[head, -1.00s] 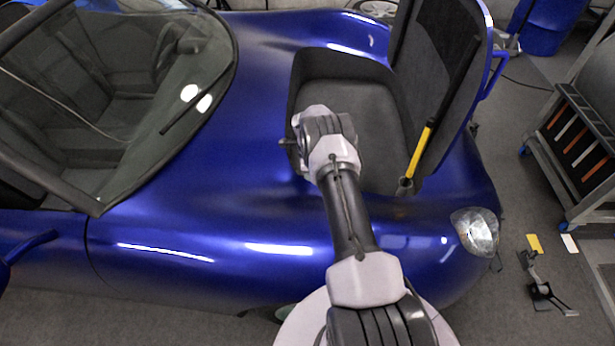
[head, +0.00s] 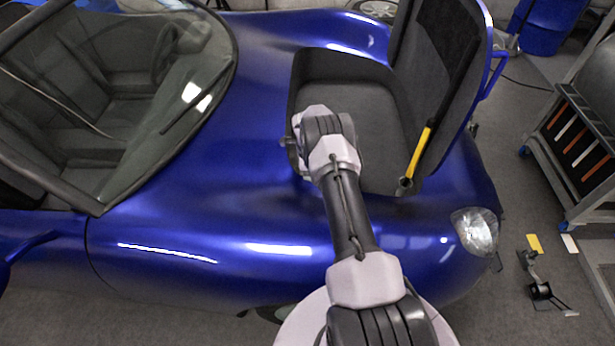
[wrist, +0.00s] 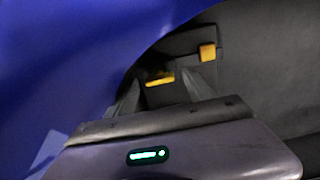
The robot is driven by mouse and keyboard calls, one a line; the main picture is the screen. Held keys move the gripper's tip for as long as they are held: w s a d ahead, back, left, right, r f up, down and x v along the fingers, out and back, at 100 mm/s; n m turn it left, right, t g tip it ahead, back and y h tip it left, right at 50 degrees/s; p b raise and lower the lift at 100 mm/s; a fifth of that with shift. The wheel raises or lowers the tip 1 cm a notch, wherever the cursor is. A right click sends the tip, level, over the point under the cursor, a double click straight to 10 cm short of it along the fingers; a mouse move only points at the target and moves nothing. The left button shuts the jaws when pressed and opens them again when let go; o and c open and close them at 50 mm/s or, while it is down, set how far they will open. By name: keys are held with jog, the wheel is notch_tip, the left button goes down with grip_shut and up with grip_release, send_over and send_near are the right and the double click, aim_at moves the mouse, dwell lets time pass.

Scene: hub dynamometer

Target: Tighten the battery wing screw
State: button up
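In the wrist view, my gripper (wrist: 174,80) reaches toward a dark box-like part inside the car's front compartment. Its two grey fingers stand apart. A yellow bar-shaped piece (wrist: 160,78), possibly the wing screw, shows between and beyond the fingertips. I see no finger touching it. A second yellow block (wrist: 208,52) is just above the right fingertip on the dark part (wrist: 182,48), which may be the battery. In the head view, my arm reaches over the fender into the compartment and hides my fingers and both yellow pieces.
The blue car body (head: 210,240) lies under and around my arm. The open lid (head: 440,80) stands at the right of the compartment (head: 350,95), with a yellow-and-black strut (head: 419,152) beside my arm. The compartment's blue edge is close at left in the wrist view.

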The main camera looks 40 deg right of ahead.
notch_tip(320, 180, up, 18)
jog(key=p, duration=0.6)
jog(key=shift+f+p, duration=0.25)
jog(key=shift+p, duration=0.15)
